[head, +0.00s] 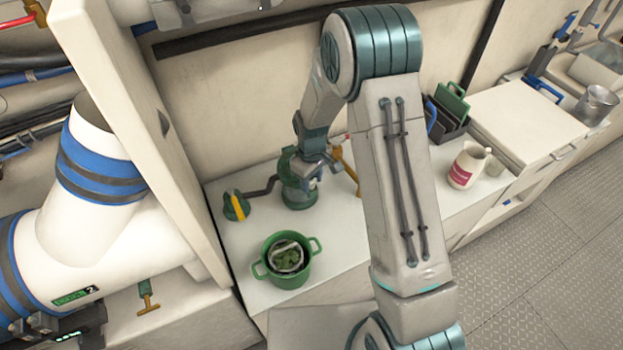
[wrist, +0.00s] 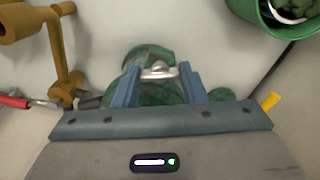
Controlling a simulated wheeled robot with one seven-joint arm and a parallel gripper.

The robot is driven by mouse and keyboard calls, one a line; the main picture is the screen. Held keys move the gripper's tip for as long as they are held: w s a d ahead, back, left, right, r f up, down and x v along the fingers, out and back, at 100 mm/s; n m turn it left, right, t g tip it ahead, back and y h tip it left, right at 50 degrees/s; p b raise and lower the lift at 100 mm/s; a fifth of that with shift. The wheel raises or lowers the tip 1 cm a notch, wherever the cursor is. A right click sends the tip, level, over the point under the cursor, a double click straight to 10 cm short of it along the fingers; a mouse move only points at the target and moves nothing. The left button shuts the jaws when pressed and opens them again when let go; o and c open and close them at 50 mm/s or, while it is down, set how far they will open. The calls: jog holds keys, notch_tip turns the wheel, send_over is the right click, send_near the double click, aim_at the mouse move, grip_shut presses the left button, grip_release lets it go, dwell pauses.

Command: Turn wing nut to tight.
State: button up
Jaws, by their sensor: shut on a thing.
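The wing nut (wrist: 158,71) is a small silver metal piece on top of a green body. In the wrist view it sits between the two blue fingertips of my gripper (wrist: 159,76), which is shut on it. The green body (head: 298,192) stands on the white counter in the head view, and it also shows below and around the fingers in the wrist view (wrist: 150,54). In the head view my gripper (head: 318,172) is at the top of this body, and I cannot make out the wing nut there.
A green two-handled pot (head: 288,272) stands in front on the counter (head: 235,250). A green-and-yellow fitting (head: 236,206) is at left. An ochre cranked piece (wrist: 62,55) is close beside my gripper. A white jug (head: 467,166) stands at right. A panel (head: 130,120) rises at left.

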aim_at(312, 182)
jog(key=shift+f+m+b, duration=0.2)
jog(key=shift+m+b, duration=0.9)
jog(key=shift+r+m+b, duration=0.2)
jog(key=shift+m+b, duration=0.3)
jog(key=shift+m, duration=0.6)
jog(key=o, duration=1)
notch_tip(312, 182, up, 14)
jog(key=b, duration=0.1)
jog(key=shift+b, duration=0.35)
